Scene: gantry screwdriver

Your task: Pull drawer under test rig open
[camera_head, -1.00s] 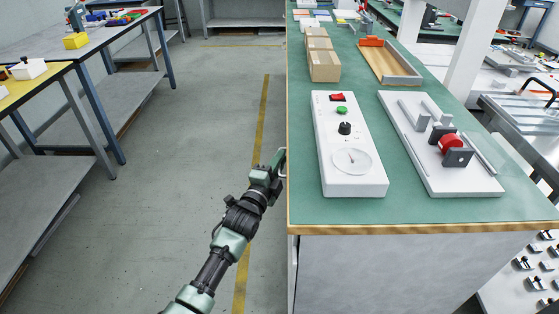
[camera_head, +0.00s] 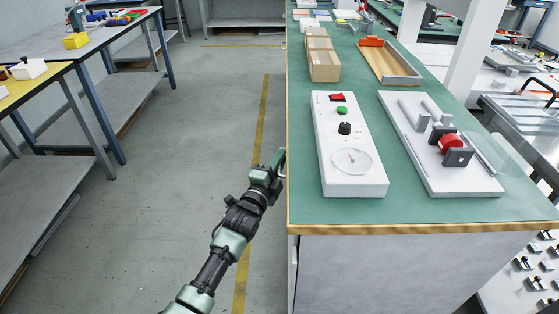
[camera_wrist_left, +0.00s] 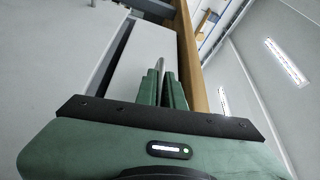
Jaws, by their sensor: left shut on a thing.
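A white control box (camera_head: 347,178) with a red switch, green button, black knob and round dial lies on the green-topped bench (camera_head: 415,210). Beside it is a white plate rig (camera_head: 425,165) with a red roller between dark blocks. My left gripper (camera_head: 277,168) is at the bench's left side, just below the top's edge. In the left wrist view, its green fingers (camera_wrist_left: 165,88) are shut on a thin metal handle (camera_wrist_left: 158,64) in front of a pale drawer front (camera_wrist_left: 138,68). A dark gap runs along the front's left edge. The drawer's inside is not visible. My right gripper is not in view.
The aisle floor (camera_head: 180,180) left of the bench is clear. Other tables with a lower shelf (camera_head: 50,190) stand across the aisle at left.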

